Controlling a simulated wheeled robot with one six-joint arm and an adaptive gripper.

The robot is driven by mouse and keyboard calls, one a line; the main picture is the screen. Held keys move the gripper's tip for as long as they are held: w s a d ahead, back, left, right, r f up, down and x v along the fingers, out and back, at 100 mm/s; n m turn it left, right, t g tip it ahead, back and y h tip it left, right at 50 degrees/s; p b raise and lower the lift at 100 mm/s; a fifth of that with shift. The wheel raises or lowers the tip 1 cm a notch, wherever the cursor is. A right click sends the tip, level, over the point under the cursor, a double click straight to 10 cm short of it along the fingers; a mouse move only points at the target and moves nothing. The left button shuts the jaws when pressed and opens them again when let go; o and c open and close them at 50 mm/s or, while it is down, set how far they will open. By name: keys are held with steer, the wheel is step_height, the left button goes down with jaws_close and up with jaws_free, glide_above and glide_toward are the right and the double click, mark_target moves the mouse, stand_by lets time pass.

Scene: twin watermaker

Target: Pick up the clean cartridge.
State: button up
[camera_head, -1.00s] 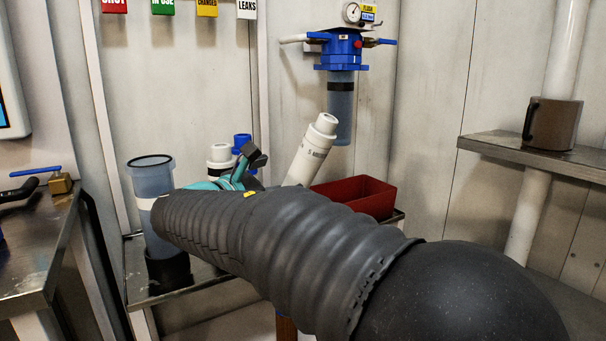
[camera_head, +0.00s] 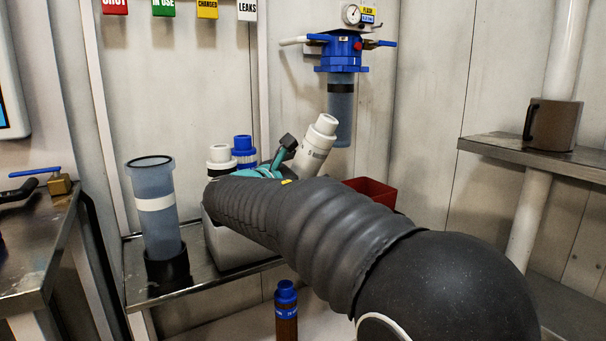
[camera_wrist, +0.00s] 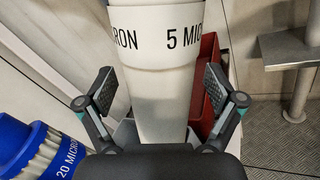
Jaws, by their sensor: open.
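A white cartridge (camera_head: 316,150) leans tilted to the right behind my arm; its lower part is hidden in the head view. In the wrist view the white cartridge (camera_wrist: 165,70) reads "5 MICRON" and stands between my two fingers. My gripper (camera_wrist: 159,92) is open, with one finger on each side of it and visible gaps to it. In the head view one dark finger of my gripper (camera_head: 287,143) shows just left of the cartridge. A second white cartridge (camera_head: 221,156) and a blue-topped one (camera_head: 243,147) stand to the left.
A grey bin (camera_head: 236,248) and a clear housing (camera_head: 156,210) stand on the metal bench. A red bin (camera_head: 372,190) is behind my arm. A brown, blue-capped cartridge (camera_head: 287,312) stands low in front. A blue-topped "20 MICRON" cartridge (camera_wrist: 35,150) is close at left.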

steer(key=c, duration=1.5)
steer(key=shift+r, duration=0.1)
